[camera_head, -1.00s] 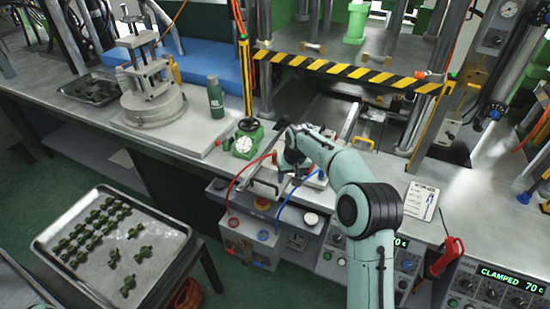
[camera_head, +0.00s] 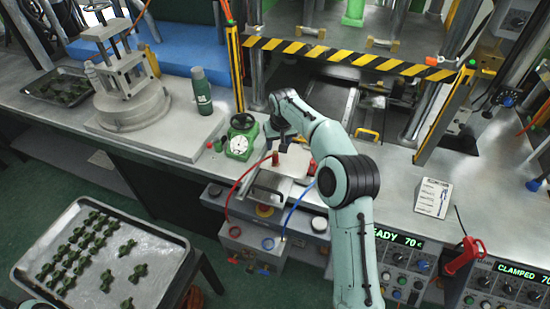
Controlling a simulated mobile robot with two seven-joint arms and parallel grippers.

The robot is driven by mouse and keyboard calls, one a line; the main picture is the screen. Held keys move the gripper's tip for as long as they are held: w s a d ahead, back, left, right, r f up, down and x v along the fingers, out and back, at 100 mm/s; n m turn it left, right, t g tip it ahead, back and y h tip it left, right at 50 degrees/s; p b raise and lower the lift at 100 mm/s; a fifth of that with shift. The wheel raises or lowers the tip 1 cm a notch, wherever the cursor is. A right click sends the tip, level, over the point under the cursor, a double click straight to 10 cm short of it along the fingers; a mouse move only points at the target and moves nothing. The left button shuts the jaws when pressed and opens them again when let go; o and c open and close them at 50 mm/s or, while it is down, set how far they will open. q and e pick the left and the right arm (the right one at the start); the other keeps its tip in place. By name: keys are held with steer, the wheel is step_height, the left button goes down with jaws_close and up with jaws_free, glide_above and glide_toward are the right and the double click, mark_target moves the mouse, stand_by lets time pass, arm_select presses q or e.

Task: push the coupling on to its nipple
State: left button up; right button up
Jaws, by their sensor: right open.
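My right gripper (camera_head: 279,138) is open and reaches in from the right, just behind and above a pale mould plate (camera_head: 292,166) at the bench's front edge. A small red-brown fitting (camera_head: 275,158) stands upright on the plate's left part, just below the gripper. A red hose (camera_head: 243,183) runs from the grey box up to near this fitting. I cannot tell the coupling from its nipple at this size, nor whether they touch. A blue hose (camera_head: 292,207) rises to the plate's right side.
A green dial gauge (camera_head: 240,142) stands close left of the gripper, with a green bottle (camera_head: 202,92) behind it. A striped press guard (camera_head: 350,57) spans behind my arm. Bare bench lies between card and arm.

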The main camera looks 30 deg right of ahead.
mark_target(276, 152)
steer(key=x, duration=0.2)
steer(key=shift+w+f, duration=0.25)
steer(key=shift+w, duration=0.05)
steer(key=shift+x, duration=2.55)
steer(key=shift+s+a, duration=0.15)
steer(key=shift+a, duration=0.05)
jaws_close()
